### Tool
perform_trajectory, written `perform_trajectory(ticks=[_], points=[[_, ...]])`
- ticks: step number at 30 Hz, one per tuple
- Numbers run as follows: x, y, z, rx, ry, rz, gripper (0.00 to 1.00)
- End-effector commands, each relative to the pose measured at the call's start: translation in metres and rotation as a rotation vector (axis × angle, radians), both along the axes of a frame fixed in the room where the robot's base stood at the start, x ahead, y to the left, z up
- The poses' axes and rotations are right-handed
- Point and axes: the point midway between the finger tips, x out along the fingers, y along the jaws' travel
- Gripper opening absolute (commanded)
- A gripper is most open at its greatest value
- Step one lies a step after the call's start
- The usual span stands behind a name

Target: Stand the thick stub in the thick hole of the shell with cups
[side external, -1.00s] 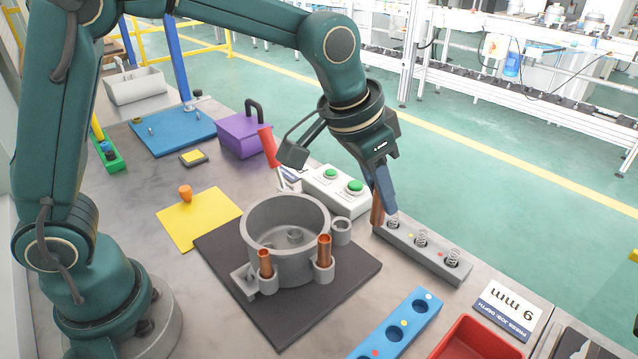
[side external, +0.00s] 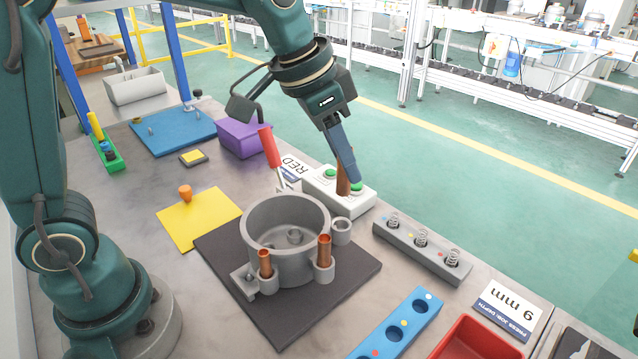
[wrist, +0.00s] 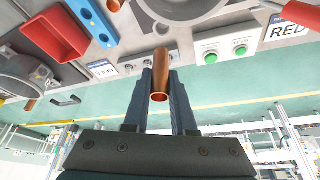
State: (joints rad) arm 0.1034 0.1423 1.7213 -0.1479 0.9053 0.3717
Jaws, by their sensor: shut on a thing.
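My gripper (side external: 348,172) is shut on the thick stub (side external: 343,181), a copper tube held roughly upright in the air, behind the shell in the side view. In the wrist view the stub (wrist: 160,70) sits between the two fingers (wrist: 160,92), its open end facing the camera. The grey shell with cups (side external: 262,231) stands on a dark plate. Copper tubes stand in its front cup (side external: 265,262) and front-right cup (side external: 324,250). The cup at its right (side external: 342,232) is empty. The shell shows partly at the top of the wrist view (wrist: 180,8).
A white box with green buttons (side external: 325,196) lies just below the held stub. A red-handled lever (side external: 268,147) rises behind the shell. A grey block with springs (side external: 425,252) is to the right, a blue block with holes (side external: 400,325) in front.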

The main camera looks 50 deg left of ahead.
Motion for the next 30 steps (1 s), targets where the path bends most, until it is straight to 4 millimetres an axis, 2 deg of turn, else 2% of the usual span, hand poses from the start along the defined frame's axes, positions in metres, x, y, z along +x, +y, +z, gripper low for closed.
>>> perform_trajectory(ticks=[15, 30], points=[[0.0, 0.0, -0.044, 0.0, 0.002, 0.0, 0.0], [0.0, 0.0, -0.05, 0.0, 0.0, 0.001, 0.0]])
